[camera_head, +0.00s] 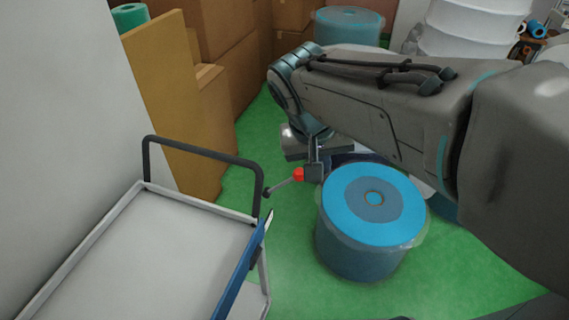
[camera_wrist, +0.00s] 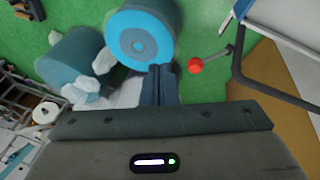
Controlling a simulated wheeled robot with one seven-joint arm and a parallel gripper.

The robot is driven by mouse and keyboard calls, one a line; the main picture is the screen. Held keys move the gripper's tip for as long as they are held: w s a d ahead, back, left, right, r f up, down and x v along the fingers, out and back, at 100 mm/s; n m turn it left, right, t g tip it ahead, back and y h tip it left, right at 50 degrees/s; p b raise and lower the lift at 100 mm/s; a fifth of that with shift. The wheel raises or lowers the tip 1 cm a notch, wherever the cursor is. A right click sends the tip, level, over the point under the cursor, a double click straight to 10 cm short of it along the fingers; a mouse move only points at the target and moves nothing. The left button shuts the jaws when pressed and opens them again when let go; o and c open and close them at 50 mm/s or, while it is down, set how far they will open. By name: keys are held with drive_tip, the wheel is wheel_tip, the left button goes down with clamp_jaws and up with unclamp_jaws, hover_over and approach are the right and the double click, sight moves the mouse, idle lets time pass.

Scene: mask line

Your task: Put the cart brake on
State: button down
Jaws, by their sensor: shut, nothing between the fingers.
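The cart (camera_head: 140,250) is a grey tray with a dark tube handle (camera_head: 205,152) at the left in the head view. Its brake lever (camera_head: 283,184) is a thin rod from the cart's corner by the handle, ending in a red knob (camera_head: 298,174). My gripper (camera_head: 313,174) appears just right of the knob in the head view. In the wrist view my gripper (camera_wrist: 159,72) is shut and empty. There the red knob (camera_wrist: 195,65) lies right of the fingertips with a small gap, and the lever (camera_wrist: 214,56) runs up right to the cart.
A blue wrapped roll (camera_head: 372,215) stands right of the lever, close to my gripper. More rolls (camera_head: 348,25) and brown boxes (camera_head: 222,35) stand behind. A tan board (camera_head: 170,100) stands behind the cart handle. Green floor (camera_head: 240,170) shows between cart and roll.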

drive_tip(key=w+a+f+t+h+b, duration=0.1)
drive_tip(key=w+a, duration=0.1)
drive_tip(key=a, duration=0.5)
drive_tip(key=w+a+f+b, duration=0.1)
drive_tip(key=w+a+b, duration=0.1)
drive_tip(key=a, duration=0.5)
drive_tip(key=shift+w+a+m+t+h, duration=0.25)
drive_tip(key=shift+w+m+t+h, duration=0.05)
drive_tip(key=shift+w+t+h, duration=0.1)
drive_tip(key=p, duration=0.1)
approach(284, 184)
drive_tip(key=d, duration=0.1)
drive_tip(key=w+d, duration=0.1)
drive_tip(key=d+p, duration=0.1)
drive_tip(key=d, duration=0.1)
drive_tip(key=shift+w+f, duration=0.4)
drive_tip(key=shift+f+b, duration=0.15)
drive_tip(key=shift+b, duration=0.15)
